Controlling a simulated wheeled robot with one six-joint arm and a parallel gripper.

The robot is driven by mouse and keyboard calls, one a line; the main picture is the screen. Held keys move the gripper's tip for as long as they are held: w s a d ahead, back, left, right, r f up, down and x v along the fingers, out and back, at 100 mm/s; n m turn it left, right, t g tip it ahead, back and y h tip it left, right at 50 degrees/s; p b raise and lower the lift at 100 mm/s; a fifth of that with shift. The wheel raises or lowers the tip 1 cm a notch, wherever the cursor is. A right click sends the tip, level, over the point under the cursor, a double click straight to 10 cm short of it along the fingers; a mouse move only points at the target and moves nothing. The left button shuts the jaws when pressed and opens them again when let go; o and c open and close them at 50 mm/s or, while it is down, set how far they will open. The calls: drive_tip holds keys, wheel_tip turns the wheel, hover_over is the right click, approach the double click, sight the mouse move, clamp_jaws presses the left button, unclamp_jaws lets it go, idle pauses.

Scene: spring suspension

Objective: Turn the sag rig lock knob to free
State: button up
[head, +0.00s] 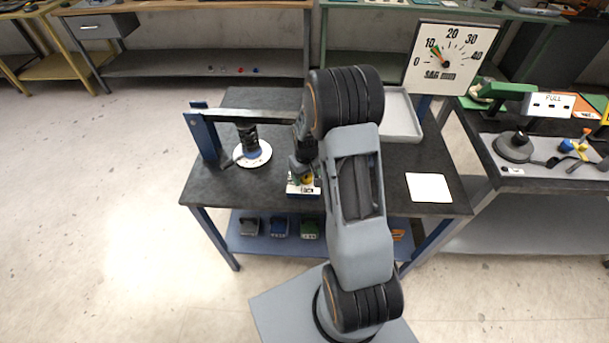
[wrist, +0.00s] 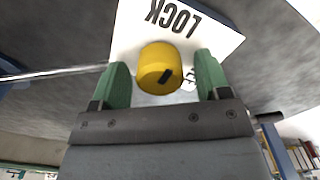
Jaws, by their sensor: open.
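The yellow lock knob (wrist: 160,68) with a dark pointer mark sits on a white plate lettered LOCK (wrist: 205,28); other lettering is partly hidden behind a finger. My gripper (wrist: 165,80) is open, with one green finger on each side of the knob and a visible gap at each side. In the head view, my gripper (head: 304,172) is at the LOCK plate (head: 305,189) on the front of the dark bench, and the knob (head: 307,179) is mostly hidden by it. The sag rig's spring (head: 247,138) stands on a white disc (head: 254,155) to the left.
A dial marked SAG (head: 447,58) stands behind right, its pointer near 10. A grey tray (head: 402,118) and a white sheet (head: 428,187) lie on the bench's right. Several small blocks sit on the lower shelf (head: 257,240). A blue post (head: 205,134) stands left.

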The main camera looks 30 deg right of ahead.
drive_tip(key=c, duration=0.9)
drive_tip(key=shift+a, duration=0.15)
